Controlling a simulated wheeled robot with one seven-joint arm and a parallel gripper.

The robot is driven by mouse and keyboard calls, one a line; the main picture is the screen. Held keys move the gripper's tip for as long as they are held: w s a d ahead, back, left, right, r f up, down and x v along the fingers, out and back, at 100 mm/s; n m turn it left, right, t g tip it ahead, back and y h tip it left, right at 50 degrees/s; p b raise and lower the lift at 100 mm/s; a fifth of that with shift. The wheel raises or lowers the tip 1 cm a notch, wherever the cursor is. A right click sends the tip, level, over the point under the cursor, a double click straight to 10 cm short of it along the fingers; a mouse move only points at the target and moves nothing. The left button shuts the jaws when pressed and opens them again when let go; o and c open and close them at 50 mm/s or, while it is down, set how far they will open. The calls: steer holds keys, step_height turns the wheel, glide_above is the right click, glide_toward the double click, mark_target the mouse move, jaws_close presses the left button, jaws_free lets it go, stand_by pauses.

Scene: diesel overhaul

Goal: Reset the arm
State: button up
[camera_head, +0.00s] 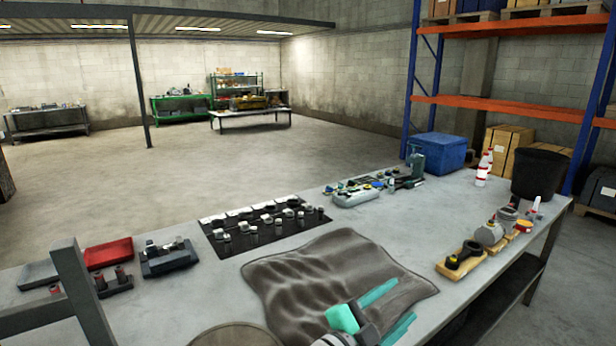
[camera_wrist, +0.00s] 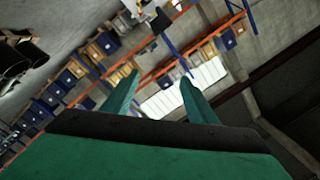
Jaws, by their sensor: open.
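My gripper (camera_head: 388,310) shows at the bottom of the head view, with two teal fingers apart and nothing between them. It is in front of the near part of the bench, over the grey-brown cloth (camera_head: 315,275) and the bench's near edge as seen from the head. In the wrist view my gripper (camera_wrist: 155,95) is open and empty, its fingers aimed at the shelving and ceiling in a tilted picture. Its exact height above the bench cannot be told.
The workbench (camera_head: 440,215) holds a black mat of parts (camera_head: 265,228), a parts tray (camera_head: 357,198), a blue box (camera_head: 436,152), a black bin (camera_head: 538,172), a wooden block with a dark part (camera_head: 462,260) and a red tray (camera_head: 108,253). A grey post (camera_head: 82,290) stands at near left.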

steer(key=s+a+f+n+t+y, duration=0.35)
steer(key=s+f+n+y, duration=0.3)
steer(key=f+n, duration=0.35)
steer(key=s+a+f+n+t+y, duration=0.3)
steer(key=s+a+f+n+y, duration=0.3)
steer(key=f+n, duration=0.45)
steer(key=s+a+f, duration=0.2)
steer(key=s, duration=0.7)
steer(key=s+a+f+m+g+y, duration=0.1)
steer(key=s+a+f, duration=0.2)
steer(key=s, duration=0.6)
steer(key=s+a+f+g, duration=0.1)
steer(key=s+a+f, duration=0.1)
steer(key=s, duration=0.7)
steer(key=shift+s+a+f, duration=0.15)
steer(key=shift+a+f, duration=0.05)
steer(key=shift+a, duration=0.45)
steer(key=shift+g+y, duration=0.25)
